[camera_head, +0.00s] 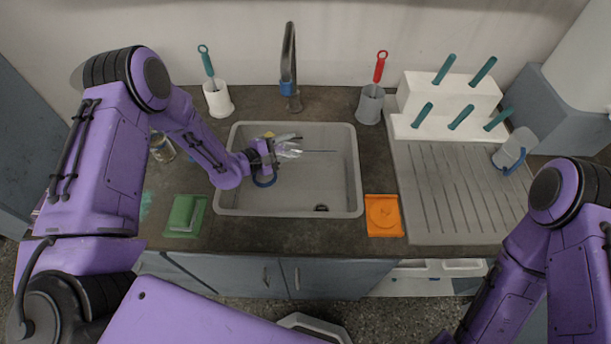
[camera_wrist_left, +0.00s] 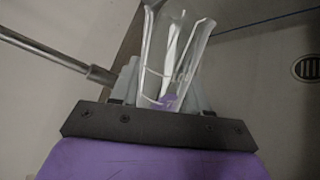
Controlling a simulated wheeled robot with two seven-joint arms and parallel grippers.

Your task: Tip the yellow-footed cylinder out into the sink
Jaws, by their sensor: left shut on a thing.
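My left gripper (camera_head: 276,155) is over the left part of the sink (camera_head: 332,186). It is shut on a clear glass cylinder (camera_head: 289,150), which looks tilted close to lying flat. A bit of yellow shows beside the gripper in the head view, at the cylinder's left end. In the left wrist view the clear cylinder (camera_wrist_left: 173,55) stands out between the fingers of the left gripper (camera_wrist_left: 165,95). Whether any liquid is in it I cannot tell. My right arm shows at the lower right, but its gripper is out of view.
A tap (camera_head: 289,70) rises behind the sink. Brushes stand in a white holder (camera_head: 217,99) and a grey holder (camera_head: 370,104). A draining board (camera_head: 450,190) with a clear vessel (camera_head: 512,152) is right.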

